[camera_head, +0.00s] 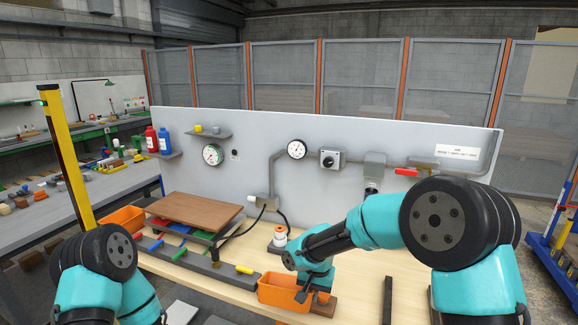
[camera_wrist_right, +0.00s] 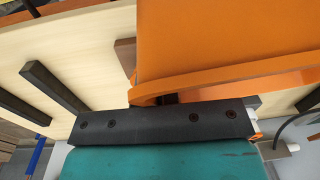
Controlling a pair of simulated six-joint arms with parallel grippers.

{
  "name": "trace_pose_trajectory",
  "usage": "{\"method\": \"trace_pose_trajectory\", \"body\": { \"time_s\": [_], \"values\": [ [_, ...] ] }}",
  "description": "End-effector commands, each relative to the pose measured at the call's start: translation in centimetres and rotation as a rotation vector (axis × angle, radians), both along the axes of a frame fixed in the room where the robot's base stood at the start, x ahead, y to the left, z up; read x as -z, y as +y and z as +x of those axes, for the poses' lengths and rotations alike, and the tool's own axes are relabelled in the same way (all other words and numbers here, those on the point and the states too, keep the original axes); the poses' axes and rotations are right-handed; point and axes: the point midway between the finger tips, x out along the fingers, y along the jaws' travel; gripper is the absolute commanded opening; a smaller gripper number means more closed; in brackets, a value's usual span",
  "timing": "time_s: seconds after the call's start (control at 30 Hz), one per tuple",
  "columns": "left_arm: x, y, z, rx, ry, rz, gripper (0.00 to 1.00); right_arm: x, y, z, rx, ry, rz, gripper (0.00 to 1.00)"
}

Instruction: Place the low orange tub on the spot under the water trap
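An orange tub (camera_head: 277,291) stands at the front edge of the wooden bench. My right gripper (camera_head: 304,294) is at the tub's right end, with a dark finger over its rim. In the right wrist view the tub (camera_wrist_right: 225,40) fills the top, its rim right against the gripper. The fingers are mostly hidden, so I cannot tell whether they are closed on the rim. A grey unit with a dark lower part (camera_head: 371,187), perhaps the water trap, is on the panel. My right arm hides the bench below it. My left gripper is out of view.
Another orange tub (camera_head: 122,219) stands at the left beside a brown board (camera_head: 195,210). A white and orange jar (camera_head: 279,237) stands behind my right gripper. A dark bar (camera_head: 387,300) lies on the bench at right. A brown block (camera_head: 326,306) is beside the front tub.

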Motion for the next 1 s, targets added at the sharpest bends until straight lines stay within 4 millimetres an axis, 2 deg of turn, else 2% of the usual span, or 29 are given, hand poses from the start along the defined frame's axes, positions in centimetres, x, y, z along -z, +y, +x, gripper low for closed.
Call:
{"method": "trace_pose_trajectory", "body": {
  "time_s": [0.33, 0.47, 0.57, 0.8, 0.9, 1.0],
  "values": [
    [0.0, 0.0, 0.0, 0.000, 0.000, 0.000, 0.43, 0.0, -0.1, -0.1, 0.011, 0.001, -0.001, 0.00],
    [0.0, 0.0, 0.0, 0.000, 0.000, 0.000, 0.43, 0.0, -1.1, 0.0, 0.012, 0.002, 0.000, 0.00],
    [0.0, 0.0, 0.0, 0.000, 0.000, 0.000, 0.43, 0.0, -3.1, 0.2, 0.015, 0.003, 0.000, 0.00],
    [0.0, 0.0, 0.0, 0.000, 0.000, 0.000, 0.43, -0.1, -10.4, 0.5, 0.018, -0.003, -0.001, 0.00],
    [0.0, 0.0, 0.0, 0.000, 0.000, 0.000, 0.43, -0.1, -12.7, 0.3, 0.016, -0.003, -0.002, 0.00],
    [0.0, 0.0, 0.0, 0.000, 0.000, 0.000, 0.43, 0.0, -14.0, 0.0, 0.013, 0.001, -0.003, 0.00]
  ]
}}
